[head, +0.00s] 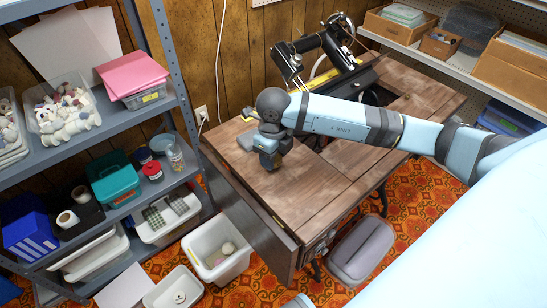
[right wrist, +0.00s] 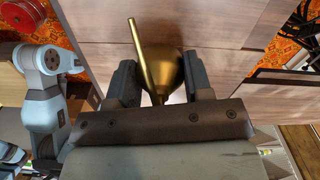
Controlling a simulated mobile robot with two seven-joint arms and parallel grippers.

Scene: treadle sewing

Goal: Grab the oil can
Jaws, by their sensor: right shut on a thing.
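The oil can (right wrist: 168,66) is brass-coloured, with a round body and a long thin spout. In the right wrist view it sits between the two dark fingers of my right gripper (right wrist: 161,82), which is shut on it. In the head view my right gripper (head: 269,158) is over the left part of the wooden sewing table (head: 300,200), and it hides the can. I cannot tell whether the can touches the tabletop. My left gripper does not show clearly in either view.
A black sewing machine (head: 325,52) stands at the table's back. A grey metal shelf (head: 90,145) with bins and boxes is at left. The tabletop's front is clear.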

